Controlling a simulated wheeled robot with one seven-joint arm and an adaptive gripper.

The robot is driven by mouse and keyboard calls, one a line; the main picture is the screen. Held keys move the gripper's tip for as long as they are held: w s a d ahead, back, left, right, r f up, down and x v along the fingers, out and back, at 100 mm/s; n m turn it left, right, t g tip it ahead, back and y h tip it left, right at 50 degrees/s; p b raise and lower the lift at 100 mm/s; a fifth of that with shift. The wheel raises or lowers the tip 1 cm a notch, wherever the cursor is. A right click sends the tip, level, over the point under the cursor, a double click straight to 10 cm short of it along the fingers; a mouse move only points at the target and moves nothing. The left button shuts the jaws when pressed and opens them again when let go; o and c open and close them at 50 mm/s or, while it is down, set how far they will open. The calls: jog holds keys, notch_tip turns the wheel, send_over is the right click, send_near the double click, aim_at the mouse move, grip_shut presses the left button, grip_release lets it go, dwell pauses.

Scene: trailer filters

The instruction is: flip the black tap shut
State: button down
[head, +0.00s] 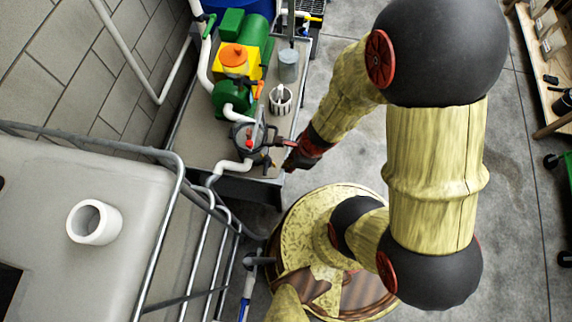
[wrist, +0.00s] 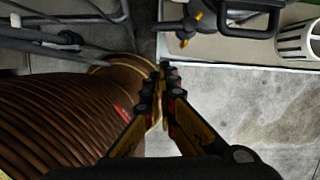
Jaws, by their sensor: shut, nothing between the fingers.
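A small black fitting with orange-yellow tips (wrist: 187,28), which looks like the black tap, sits at the tray edge just beyond my fingertips in the wrist view. In the head view a dark fitting (head: 264,160) shows beside the dark round filter housing; it is too small to tell how its lever is turned. My gripper (wrist: 163,72) is shut and empty, its fingertips together just short of the fitting. In the head view my gripper (head: 290,164) is at the tray's right edge, right of the fitting. I cannot tell whether it touches anything.
A grey tray (head: 205,140) holds a green pump (head: 232,98), a yellow-and-orange unit (head: 236,60) and a white slotted basket (head: 280,99). A large pale tank (head: 80,180) with metal rails is at left.

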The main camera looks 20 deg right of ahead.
jog(key=p+v, duration=0.2)
jog(key=v, duration=0.4)
jog(key=shift+s+p, duration=0.1)
jog(key=shift+p, duration=0.3)
